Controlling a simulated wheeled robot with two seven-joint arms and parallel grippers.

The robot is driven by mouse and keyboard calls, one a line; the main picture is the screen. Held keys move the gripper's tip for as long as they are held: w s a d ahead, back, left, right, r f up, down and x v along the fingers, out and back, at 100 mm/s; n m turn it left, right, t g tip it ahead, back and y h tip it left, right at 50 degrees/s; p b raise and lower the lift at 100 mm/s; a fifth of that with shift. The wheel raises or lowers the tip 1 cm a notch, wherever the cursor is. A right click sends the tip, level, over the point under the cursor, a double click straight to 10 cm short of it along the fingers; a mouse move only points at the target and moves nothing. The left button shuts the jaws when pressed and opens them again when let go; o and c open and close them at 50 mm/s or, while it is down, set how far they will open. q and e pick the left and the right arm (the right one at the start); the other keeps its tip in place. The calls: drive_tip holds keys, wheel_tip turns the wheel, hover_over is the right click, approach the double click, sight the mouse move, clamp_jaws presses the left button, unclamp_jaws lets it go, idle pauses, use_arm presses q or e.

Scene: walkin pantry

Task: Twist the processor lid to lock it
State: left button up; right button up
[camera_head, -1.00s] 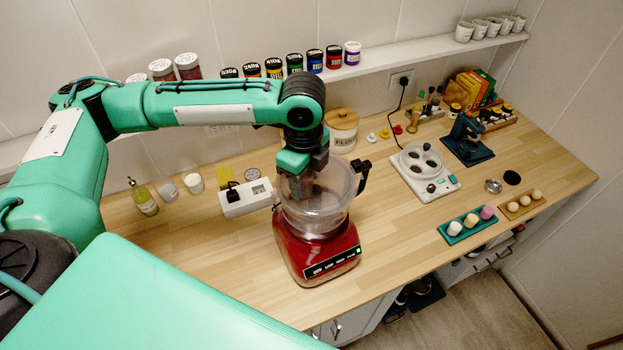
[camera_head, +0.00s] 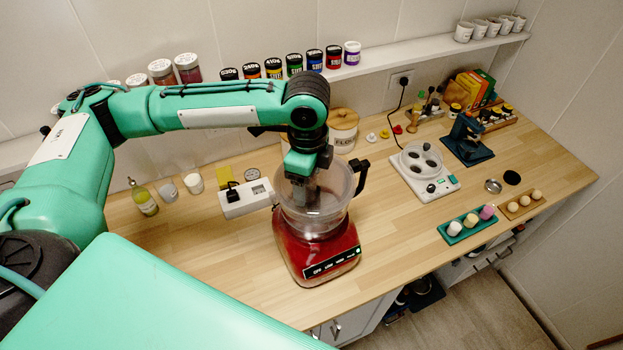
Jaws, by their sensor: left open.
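The food processor has a red base (camera_head: 318,262) with a row of labelled controls and a clear bowl (camera_head: 318,218) on top. A black handle (camera_head: 360,177) sticks out at the bowl's upper right. The clear lid (camera_head: 340,187) is hard to tell from the bowl rim, and the arm hides part of it. My left gripper (camera_head: 303,200) points down over the top of the processor, at the left-centre of the lid area. It is open, and its fingertips are partly hard to make out against the clear plastic. My right gripper is not in view.
A white power strip (camera_head: 246,198) lies left of the processor, and a flour canister (camera_head: 343,130) stands behind it. A white egg cooker (camera_head: 421,170) sits to the right. The counter right of the base (camera_head: 400,240) is clear.

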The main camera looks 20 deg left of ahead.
use_arm(q)
wheel_tip(320, 180, up, 7)
idle(0.8)
idle(0.4)
